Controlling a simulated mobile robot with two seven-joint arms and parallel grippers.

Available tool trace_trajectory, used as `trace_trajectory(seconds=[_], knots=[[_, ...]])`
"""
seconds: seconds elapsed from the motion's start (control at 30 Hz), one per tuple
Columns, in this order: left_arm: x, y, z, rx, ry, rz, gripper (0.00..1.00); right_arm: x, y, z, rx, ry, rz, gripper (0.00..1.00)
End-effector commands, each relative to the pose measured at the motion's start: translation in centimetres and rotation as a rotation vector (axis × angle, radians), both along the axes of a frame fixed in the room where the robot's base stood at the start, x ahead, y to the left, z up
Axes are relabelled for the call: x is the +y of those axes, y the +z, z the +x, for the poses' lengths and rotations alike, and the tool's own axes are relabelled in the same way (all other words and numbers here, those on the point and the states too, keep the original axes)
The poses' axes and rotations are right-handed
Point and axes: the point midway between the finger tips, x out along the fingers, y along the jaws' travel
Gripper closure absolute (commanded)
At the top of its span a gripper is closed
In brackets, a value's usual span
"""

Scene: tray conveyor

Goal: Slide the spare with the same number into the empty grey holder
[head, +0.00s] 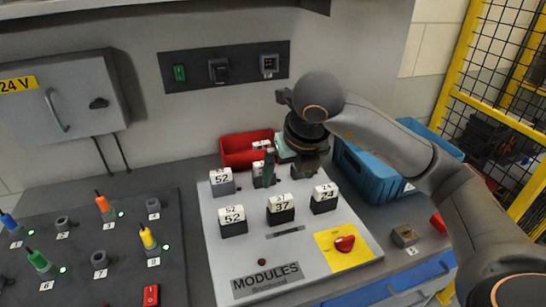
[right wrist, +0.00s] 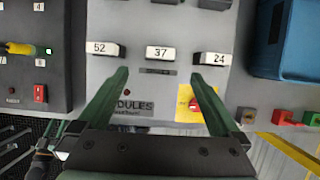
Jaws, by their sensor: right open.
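On the sloped MODULES panel (head: 212,235), the front row holds three dark blocks with white number labels: 52 (head: 233,222), 37 (head: 281,210) and 24 (head: 324,199). They also show in the right wrist view as 52 (right wrist: 102,48), 37 (right wrist: 160,53) and 24 (right wrist: 212,58). Behind them a grey-bodied block labelled 52 (head: 222,182) stands at left. Another white-topped block (head: 259,172) is partly behind my right gripper (head: 284,172). That gripper is open and empty, over the back row. I cannot tell which holder is empty. My left gripper is out of view.
A red bin (head: 235,157) with a white-labelled piece stands behind the panel, a blue crate (head: 372,178) to its right. A red knob (head: 345,243) sits on a yellow plate at the panel's front. A dark board (head: 125,275) with coloured-handled plugs lies left.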

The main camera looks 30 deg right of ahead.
Motion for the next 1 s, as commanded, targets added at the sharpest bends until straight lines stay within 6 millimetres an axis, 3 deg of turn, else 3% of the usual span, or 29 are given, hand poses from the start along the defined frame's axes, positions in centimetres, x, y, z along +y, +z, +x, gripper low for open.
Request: trace_trajectory(seconds=[0.27,0.7,1.0], knots=[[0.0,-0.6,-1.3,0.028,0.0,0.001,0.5,-0.3,-1.9,0.7,0.005,-0.006,-0.004,0.0],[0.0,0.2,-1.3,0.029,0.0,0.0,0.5,-1.0,-9.4,3.6,0.005,-0.003,-0.002,0.0],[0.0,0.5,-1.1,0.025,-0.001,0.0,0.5,-1.2,-11.5,4.6,0.001,-0.002,-0.002,0.0]])
